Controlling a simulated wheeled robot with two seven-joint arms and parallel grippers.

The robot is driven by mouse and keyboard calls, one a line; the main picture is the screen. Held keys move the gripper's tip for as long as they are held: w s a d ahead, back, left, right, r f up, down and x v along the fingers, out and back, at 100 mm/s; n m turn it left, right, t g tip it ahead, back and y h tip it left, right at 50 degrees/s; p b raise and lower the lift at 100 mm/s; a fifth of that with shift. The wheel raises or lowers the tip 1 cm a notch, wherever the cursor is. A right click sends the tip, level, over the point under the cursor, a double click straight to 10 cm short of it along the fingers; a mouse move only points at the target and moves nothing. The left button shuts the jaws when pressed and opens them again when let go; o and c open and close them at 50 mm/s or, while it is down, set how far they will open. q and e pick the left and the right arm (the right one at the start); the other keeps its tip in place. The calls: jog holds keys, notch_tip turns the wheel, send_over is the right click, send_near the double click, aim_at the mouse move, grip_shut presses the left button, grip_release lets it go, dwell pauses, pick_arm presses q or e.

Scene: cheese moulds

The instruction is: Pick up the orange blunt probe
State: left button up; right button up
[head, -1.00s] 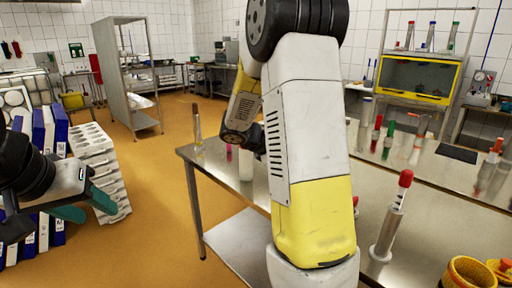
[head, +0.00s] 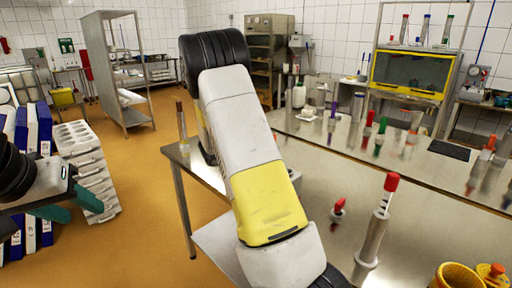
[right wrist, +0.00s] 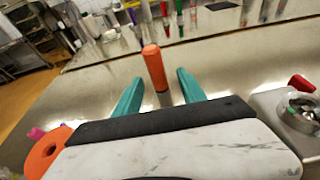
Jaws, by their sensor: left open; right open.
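The orange blunt probe (right wrist: 153,65) shows in the right wrist view as an upright orange handle, its lower part darker. My right gripper (right wrist: 158,92) is open. The handle appears between its two teal fingertips, with a gap on each side; how far beyond the tips it stands I cannot tell. In the head view my right arm covers the middle of the bench, and its gripper and this probe are hidden. My left gripper (head: 70,206) is open and empty at the left, away from the bench, beside a white rack.
The steel bench (head: 320,165) carries several coloured-handled tools in holders. A red-handled tool (head: 378,225) stands at the front, near yellow containers (head: 461,275). A brown-topped tool (head: 181,122) stands at the left corner. An orange ring-shaped thing (right wrist: 44,152) is close to my right wrist.

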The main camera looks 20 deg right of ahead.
jog(key=x, duration=0.7)
jog(key=shift+w, duration=0.15)
grip_shut()
